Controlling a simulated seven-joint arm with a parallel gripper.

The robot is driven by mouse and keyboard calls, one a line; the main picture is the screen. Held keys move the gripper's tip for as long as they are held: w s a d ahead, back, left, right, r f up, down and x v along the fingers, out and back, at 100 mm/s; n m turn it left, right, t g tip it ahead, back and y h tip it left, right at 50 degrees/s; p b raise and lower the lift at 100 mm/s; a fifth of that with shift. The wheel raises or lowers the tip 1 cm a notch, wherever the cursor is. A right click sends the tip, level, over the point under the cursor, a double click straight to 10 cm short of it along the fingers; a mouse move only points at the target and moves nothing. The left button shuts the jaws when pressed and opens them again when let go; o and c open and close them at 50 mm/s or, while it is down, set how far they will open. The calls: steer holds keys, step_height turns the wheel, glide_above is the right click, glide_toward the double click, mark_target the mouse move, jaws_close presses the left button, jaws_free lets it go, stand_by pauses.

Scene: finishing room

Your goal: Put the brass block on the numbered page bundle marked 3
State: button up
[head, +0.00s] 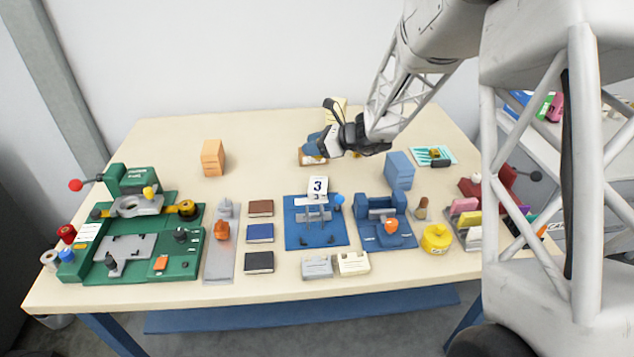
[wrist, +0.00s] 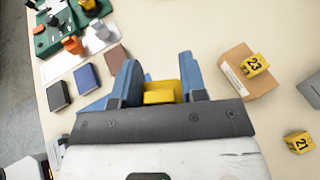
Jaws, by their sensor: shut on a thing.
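My gripper (head: 311,146) has blue fingers and is over the back middle of the table in the head view. In the wrist view its fingers (wrist: 158,88) are shut on a yellow brass block (wrist: 160,96). The block is hidden in the head view. A white tag marked 3 (head: 318,186) stands upright at the back of a blue fixture (head: 302,238), in front of my gripper. Grey parts sit below the tag; I cannot make out the page bundle's full outline there. In the wrist view my gripper and the block hide most of that fixture.
A tan box (wrist: 232,72) with a yellow block marked 23 (wrist: 254,65) lies beside my gripper. A yellow block marked 21 (wrist: 299,142) is farther right. Brown, blue and black books (head: 260,233) lie left of the fixture. A blue clamp (head: 384,234) and a blue box (head: 399,170) stand right.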

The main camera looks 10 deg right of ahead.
steer(key=shift+f, duration=3.05)
steer(key=shift+f, duration=1.85)
steer(key=shift+f, duration=0.2)
steer(key=o, duration=1.1)
steer(key=shift+c, duration=0.2)
steer(key=shift+r, duration=0.2)
steer(key=v, duration=1.2)
